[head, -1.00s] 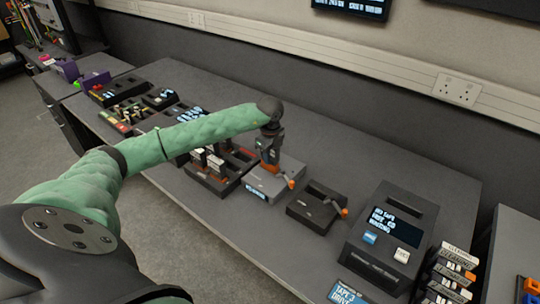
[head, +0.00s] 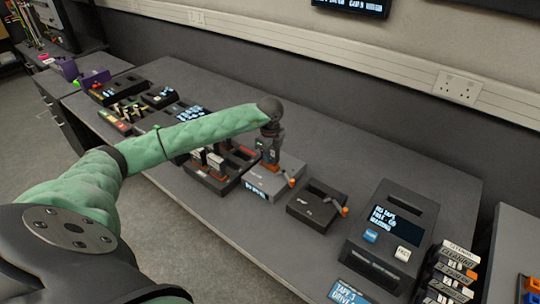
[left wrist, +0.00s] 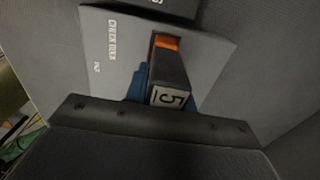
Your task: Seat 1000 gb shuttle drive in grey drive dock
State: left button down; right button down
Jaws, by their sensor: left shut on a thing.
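My left gripper (head: 268,150) is shut on a dark shuttle drive with an orange end and stands over the grey drive dock (head: 287,172). In the left wrist view the drive (left wrist: 171,70) shows its dark body, orange end and a pale label with a mark like a 5. The capacity on it cannot be read. The grey dock (left wrist: 115,50) lies right beneath it in that view. I cannot tell how deep the drive sits in the dock, as its lower end is hidden. The dock has an orange-tipped lever (head: 292,182). My right gripper is not in view.
A black dock (head: 312,210) with an orange-tipped lever stands just right of the grey one. A dark rack (head: 205,178) with more drives is close on the left. A black device with a screen (head: 397,226) stands further right. The bench behind is clear.

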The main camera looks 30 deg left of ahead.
pick_arm(q)
jog(key=shift+f+b, duration=0.7)
jog(key=shift+f, duration=0.3)
dwell(0.6)
dwell(0.3)
jog(key=c, duration=0.8)
grip_release()
jog(key=shift+o, duration=0.2)
jog(key=shift+r, duration=0.1)
jog(key=shift+r+p, duration=1.5)
jog(key=shift+r, duration=2.15)
